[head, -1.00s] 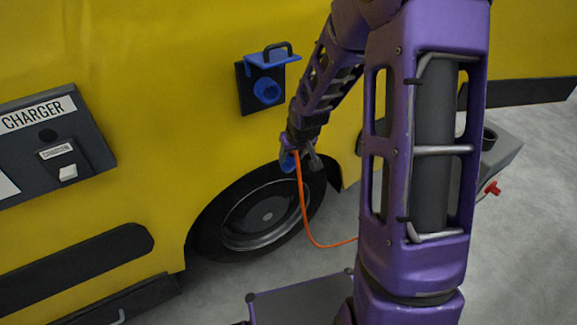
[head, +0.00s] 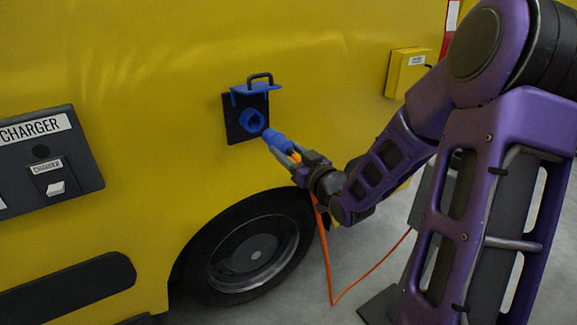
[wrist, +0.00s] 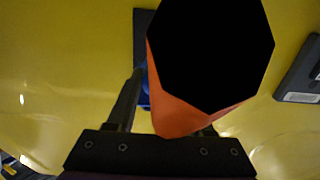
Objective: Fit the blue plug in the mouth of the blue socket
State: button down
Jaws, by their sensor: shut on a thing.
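The blue socket (head: 252,121) is a round blue mouth on a dark square plate on the yellow vehicle side. Its blue lid with a black handle (head: 259,82) stands open above the mouth. My gripper (head: 290,154) is shut on the blue plug (head: 274,138), whose nose points up and left at the socket. The plug is just right of and below the mouth and looks outside it; whether the tip touches the rim I cannot tell. In the wrist view an orange piece (wrist: 180,119) and a black shape hide most of the plug and the socket mouth.
An orange cable (head: 329,270) hangs from my gripper in a loop. The wheel (head: 252,250) is below the socket. A grey charger panel (head: 45,150) is at left, and a yellow box (head: 407,72) is on the wall at right.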

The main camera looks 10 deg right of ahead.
aim_at(275, 139)
jog(key=shift+x, duration=2.9)
jog(key=shift+r, duration=0.15)
jog(key=shift+b, duration=0.7)
jog(key=shift+b+x, duration=0.35)
jog(key=shift+x, duration=2.35)
jog(key=shift+c, duration=1.1)
grip_release()
jog(key=shift+s, duration=0.1)
